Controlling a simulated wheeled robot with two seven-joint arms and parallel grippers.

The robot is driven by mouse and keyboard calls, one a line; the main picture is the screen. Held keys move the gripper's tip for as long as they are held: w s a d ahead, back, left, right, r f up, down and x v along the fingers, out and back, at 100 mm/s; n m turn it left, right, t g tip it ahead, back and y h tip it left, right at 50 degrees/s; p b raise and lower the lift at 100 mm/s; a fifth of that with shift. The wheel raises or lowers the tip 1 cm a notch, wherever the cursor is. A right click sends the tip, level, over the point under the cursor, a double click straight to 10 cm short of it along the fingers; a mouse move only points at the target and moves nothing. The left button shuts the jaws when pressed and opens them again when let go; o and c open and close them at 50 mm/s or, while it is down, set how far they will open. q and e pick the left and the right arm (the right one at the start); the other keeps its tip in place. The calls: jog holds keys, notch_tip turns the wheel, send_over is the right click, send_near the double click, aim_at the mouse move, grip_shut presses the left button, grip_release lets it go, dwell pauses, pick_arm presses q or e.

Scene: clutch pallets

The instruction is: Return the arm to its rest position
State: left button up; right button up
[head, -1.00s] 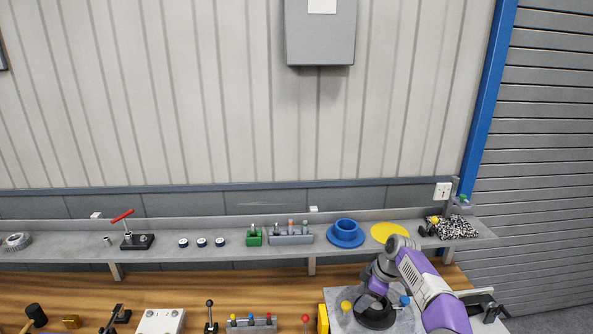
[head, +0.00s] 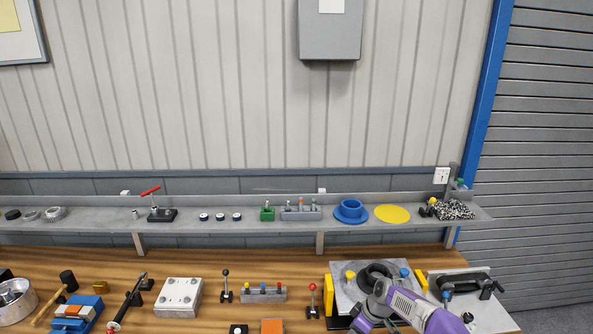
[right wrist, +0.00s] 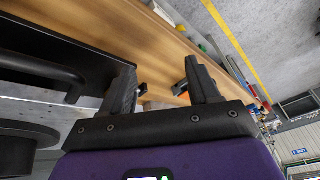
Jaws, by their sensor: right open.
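My right arm (head: 405,303), purple and grey, comes in at the bottom right of the head view. It reaches in front of a grey pallet plate (head: 345,299) that carries a black ring part (head: 370,278) and yellow and blue knobs. I cannot make out its gripper there. In the right wrist view my right gripper (right wrist: 162,88) is open, its two dark fingers spread with nothing between them. A black part with a handle (right wrist: 50,72) is left of the fingers, and a dark round part (right wrist: 25,140) is at lower left. My left gripper is not in view.
The wooden bench (head: 240,262) holds a white block (head: 179,294), a grey holder with coloured knobs (head: 263,295) and several tools. A second plate with a black handle (head: 466,285) stands right of the pallet. A shelf (head: 285,224) with small parts runs behind.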

jog(key=s+a+f+m+b, duration=0.25)
jog(key=s+f, duration=0.35)
jog(key=f, duration=0.3)
jog(key=s+a+f+m+b, duration=0.25)
jog(key=s+f, duration=0.35)
jog(key=f, duration=0.3)
jog(key=s+a+f+m+b, duration=0.1)
jog(key=s+f+m, duration=0.3)
jog(key=s, duration=0.7)
jog(key=s+a+f+m+b, duration=0.1)
jog(key=s+f+m+b, duration=0.2)
jog(key=s, duration=0.8)
notch_tip(320, 180, down, 2)
jog(key=shift+s+m+g+b, duration=0.3)
jog(key=shift+s+m+g, duration=0.1)
jog(key=shift+m, duration=0.4)
